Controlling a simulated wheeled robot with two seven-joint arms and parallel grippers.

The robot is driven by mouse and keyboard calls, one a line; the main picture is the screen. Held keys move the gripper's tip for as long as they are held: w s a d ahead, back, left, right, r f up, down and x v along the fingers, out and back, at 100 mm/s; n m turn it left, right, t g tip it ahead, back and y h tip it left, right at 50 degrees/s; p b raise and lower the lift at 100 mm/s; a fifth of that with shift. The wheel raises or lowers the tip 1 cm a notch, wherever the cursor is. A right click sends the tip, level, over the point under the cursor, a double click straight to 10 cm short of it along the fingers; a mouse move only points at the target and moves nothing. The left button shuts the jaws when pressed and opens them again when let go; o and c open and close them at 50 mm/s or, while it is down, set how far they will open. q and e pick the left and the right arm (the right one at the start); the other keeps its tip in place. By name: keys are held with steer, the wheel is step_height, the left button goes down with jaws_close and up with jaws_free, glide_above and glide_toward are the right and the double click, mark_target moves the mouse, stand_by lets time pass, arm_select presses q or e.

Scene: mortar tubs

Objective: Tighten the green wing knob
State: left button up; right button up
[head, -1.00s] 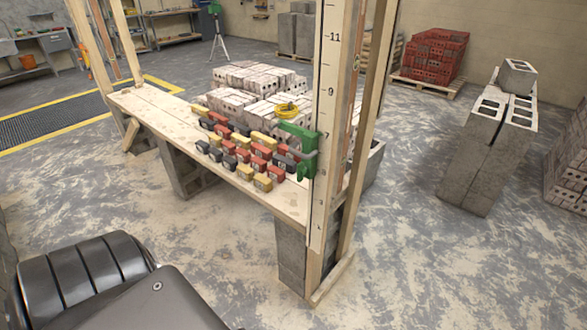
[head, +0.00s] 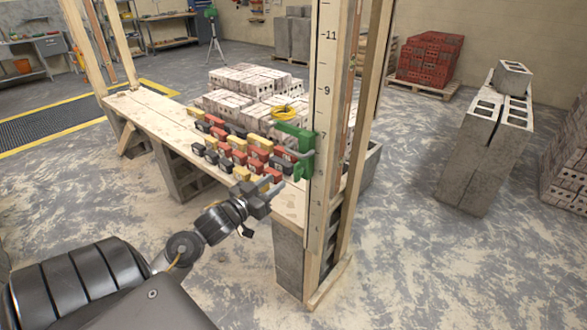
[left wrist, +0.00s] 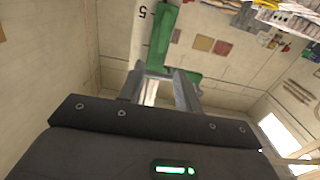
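A green clamp (head: 298,140) sits on the upright wooden post marked with numbers (head: 322,120). A small green part low on the clamp (head: 302,171) looks like the wing knob, but its shape is too small to make out. My left gripper (head: 274,189) is below and left of it, over the plank's front edge, apart from the clamp. In the left wrist view its two fingers (left wrist: 160,92) stand apart with nothing between them. Green clamp parts (left wrist: 163,30) show beyond the fingertips, partly hidden by them. My right gripper is in neither view.
Several coloured blocks (head: 237,146) stand on the wooden plank (head: 165,128) left of the clamp. A yellow coil (head: 283,112) lies on pale stacked bricks (head: 245,77) behind. Grey blocks (head: 487,140) stand at right. The floor in front is clear.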

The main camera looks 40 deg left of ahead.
mark_target(295, 168)
arm_select(q)
steer(key=w+p, duration=0.1)
steer(key=w, duration=0.8)
steer(key=shift+w+p, duration=0.35)
steer(key=shift+w, duration=0.05)
jaws_close()
